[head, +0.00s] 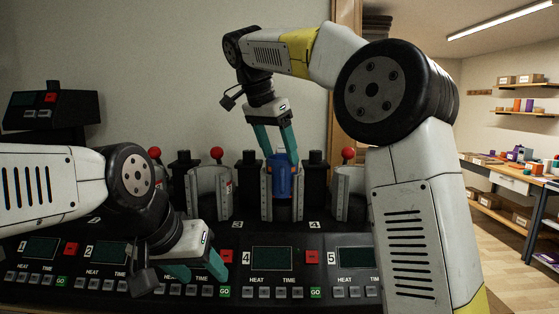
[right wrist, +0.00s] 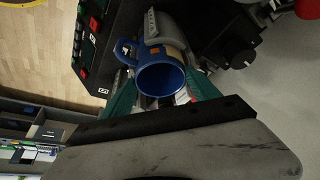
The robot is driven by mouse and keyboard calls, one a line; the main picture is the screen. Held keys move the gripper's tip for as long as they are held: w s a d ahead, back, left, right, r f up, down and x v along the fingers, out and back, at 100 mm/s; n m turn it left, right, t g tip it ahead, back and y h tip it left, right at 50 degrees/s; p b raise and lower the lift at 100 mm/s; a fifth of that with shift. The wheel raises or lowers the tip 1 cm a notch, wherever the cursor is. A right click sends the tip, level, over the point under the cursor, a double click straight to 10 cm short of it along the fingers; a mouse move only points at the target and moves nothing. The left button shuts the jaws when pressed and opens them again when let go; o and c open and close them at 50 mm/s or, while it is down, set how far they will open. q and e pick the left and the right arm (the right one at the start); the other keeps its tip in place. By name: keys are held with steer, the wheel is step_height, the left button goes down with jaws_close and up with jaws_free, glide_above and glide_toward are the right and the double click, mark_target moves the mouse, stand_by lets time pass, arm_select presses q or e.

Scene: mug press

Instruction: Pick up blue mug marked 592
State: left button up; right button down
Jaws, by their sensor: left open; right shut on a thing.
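The blue mug (head: 281,178) is upright within the press at station 4, with a curved grey press jaw beside it. In the right wrist view the mug (right wrist: 160,82) shows its open rim, its handle and a light label; no number is readable. My right gripper (head: 281,160) comes from above, its teal fingers shut on the mug from both sides. My left gripper (head: 202,272) is open and empty, low over the front panel near the station 3 controls.
Other presses with grey jaws (head: 208,192) and red-knobbed levers stand on both sides. The front panel has screens, red buttons and green GO buttons (head: 316,293). A dark box (head: 50,108) stands at the left. Shelves and a table are at the far right.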

step_height(320, 180, up, 8)
stand_by(0.5)
